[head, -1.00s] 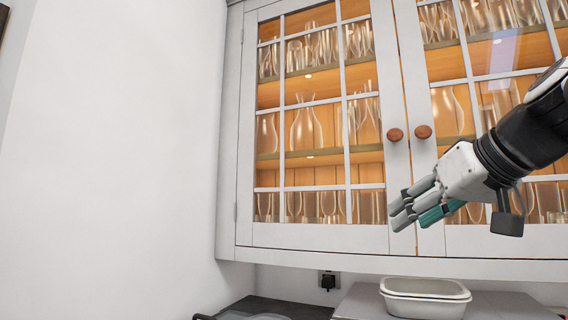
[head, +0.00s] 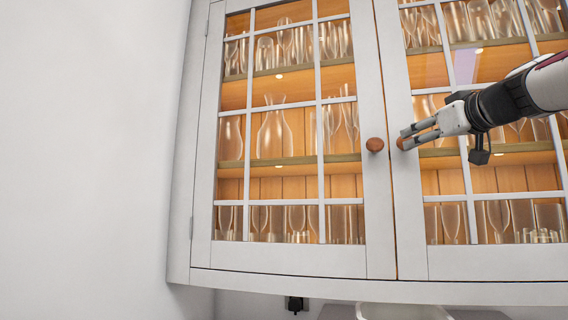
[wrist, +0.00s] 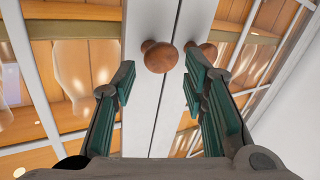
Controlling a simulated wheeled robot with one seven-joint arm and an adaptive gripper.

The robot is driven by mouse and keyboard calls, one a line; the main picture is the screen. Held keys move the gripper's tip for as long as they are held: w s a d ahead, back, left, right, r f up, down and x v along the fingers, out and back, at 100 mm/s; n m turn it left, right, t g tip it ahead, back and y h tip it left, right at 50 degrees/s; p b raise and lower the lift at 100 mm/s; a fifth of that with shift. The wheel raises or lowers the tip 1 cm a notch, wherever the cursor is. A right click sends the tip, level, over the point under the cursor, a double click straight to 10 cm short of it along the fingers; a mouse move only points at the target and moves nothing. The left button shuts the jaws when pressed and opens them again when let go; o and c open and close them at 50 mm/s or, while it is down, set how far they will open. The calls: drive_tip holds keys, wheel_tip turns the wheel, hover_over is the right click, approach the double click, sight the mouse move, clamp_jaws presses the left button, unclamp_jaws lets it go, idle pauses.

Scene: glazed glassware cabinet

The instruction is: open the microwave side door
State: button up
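A white cabinet with two glazed doors fills the head view. The left door (head: 380,225) and the right door (head: 412,240) are both shut, each with a round wooden knob near the middle seam. The left knob (head: 375,145) is clear of my gripper. My gripper (head: 404,138) is at the right knob (head: 400,144), its fingers partly covering it. In the wrist view my gripper (wrist: 157,90) is open, and the right knob (wrist: 160,57) lies ahead, between the fingertips. The left knob (wrist: 208,50) shows beyond the right-hand finger. I cannot tell whether a finger touches the knob.
Rows of glassware (head: 275,135) stand on shelves behind the panes. A plain white wall (head: 85,150) is at the left. Below the cabinet are a black plug (head: 295,304) and a pale container (head: 400,312), cut off by the frame.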

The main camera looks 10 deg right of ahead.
drive_tip(key=shift+w+a+p, duration=0.15)
drive_tip(key=shift+w+p, duration=0.15)
drive_tip(key=shift+w, duration=0.85)
drive_tip(key=shift+w+a+p, duration=0.15)
drive_tip(key=shift+w+p, duration=0.1)
drive_tip(key=shift+w, duration=0.9)
clamp_jaws()
